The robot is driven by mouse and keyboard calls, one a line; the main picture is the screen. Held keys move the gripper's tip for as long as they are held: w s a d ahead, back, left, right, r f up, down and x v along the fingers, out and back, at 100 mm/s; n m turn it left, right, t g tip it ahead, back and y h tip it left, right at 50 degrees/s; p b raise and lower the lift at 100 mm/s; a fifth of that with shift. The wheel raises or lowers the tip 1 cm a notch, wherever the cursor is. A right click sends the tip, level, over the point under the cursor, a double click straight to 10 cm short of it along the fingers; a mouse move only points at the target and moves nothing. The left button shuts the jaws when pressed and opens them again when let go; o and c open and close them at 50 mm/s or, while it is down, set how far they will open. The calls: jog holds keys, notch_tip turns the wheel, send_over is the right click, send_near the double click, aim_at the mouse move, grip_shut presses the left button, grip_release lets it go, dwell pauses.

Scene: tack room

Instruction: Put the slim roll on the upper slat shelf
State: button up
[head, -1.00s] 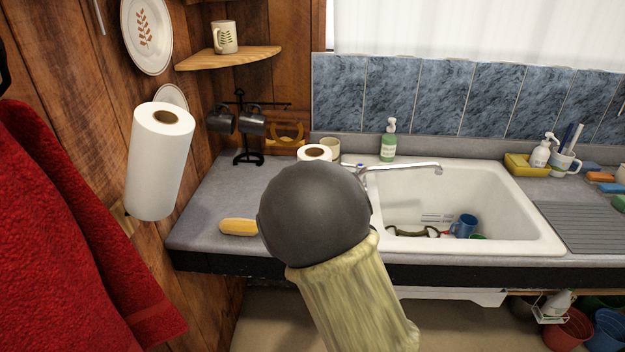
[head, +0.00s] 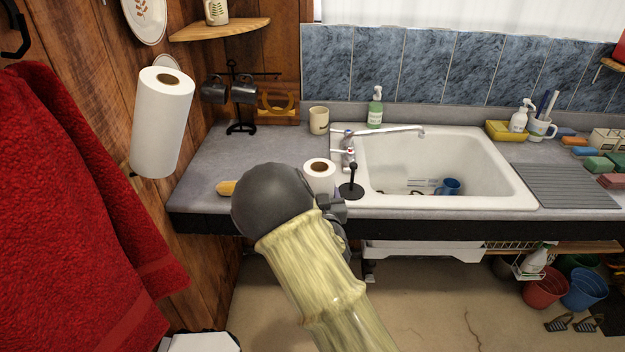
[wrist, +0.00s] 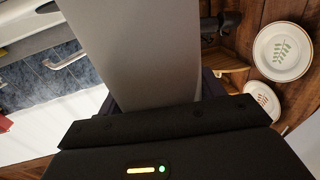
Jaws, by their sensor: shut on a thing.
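The slim roll (head: 319,173) is white, with a brown core showing at its top. In the head view it is upright above or at the counter's front part, its lower part hidden by my arm. My gripper (head: 331,206) is shut on it. In the wrist view the roll (wrist: 135,50) fills the middle, pale grey, between the dark fingers. I cannot tell whether its bottom touches the counter.
A black stand with a post (head: 351,191) is beside the roll. A thicker paper roll (head: 162,122) hangs on the left wall near a red towel (head: 75,190). A cream cup (head: 319,119), mug tree (head: 240,100), soap bottle (head: 375,107) and sink (head: 440,170) surround the counter.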

jog(key=s+d+f+h, duration=0.1)
jog(key=s+d+f, duration=0.2)
jog(key=f, duration=0.4)
jog(key=s+d+f+m, duration=0.1)
jog(key=s+d+f, duration=0.3)
jog(key=d+f, duration=0.2)
jog(key=s+d+f+h, duration=0.1)
jog(key=s+d+f, duration=0.2)
jog(key=d+f, duration=0.2)
notch_tip(320, 180, down, 4)
jog(key=shift+s+d+r+h, duration=0.15)
jog(key=shift+s+r+h, duration=0.1)
jog(key=shift+h, duration=0.05)
